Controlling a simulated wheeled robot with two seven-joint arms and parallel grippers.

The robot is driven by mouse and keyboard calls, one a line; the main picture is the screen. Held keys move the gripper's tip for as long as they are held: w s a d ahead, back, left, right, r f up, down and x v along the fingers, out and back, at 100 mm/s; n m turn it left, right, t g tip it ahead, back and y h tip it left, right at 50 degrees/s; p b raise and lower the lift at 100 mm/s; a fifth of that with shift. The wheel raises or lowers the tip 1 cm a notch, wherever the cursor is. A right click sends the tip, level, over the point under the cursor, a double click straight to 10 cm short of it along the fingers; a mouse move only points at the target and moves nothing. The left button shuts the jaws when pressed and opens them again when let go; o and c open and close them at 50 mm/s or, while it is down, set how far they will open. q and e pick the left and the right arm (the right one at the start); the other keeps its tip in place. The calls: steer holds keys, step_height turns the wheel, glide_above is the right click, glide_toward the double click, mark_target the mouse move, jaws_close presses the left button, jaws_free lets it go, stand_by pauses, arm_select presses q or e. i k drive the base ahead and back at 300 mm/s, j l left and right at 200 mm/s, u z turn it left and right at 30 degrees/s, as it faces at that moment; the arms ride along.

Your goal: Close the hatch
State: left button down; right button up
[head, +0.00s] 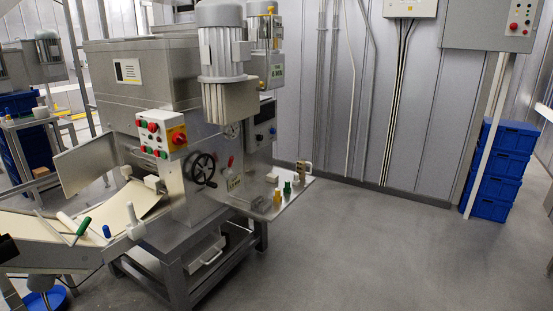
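A large grey pasta machine (140,85) stands at the left of the head view. A flat metal panel (85,167), which looks like the hatch, juts out to the left from the machine's side. It stands open at an angle, and the opening beside it shows a pale dough sheet (125,205) running down a sloped chute. I cannot make out a handle on the panel. Neither of my grippers can be recognised in this view.
A control box (161,135) with buttons and a black handwheel (204,169) are on the machine. A side shelf (265,195) holds small coloured items. Blue crates (497,170) are stacked at the right. The grey floor (370,245) in the middle is clear.

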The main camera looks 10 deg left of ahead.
mark_target(78, 167)
steer(key=i+j+u, duration=0.1)
steer(key=i+j, duration=0.15)
steer(key=i+j+u, duration=0.1)
steer(key=i, duration=0.35)
steer(key=i+j, duration=0.25)
steer(key=i, duration=0.15)
steer(key=k+u, duration=0.05)
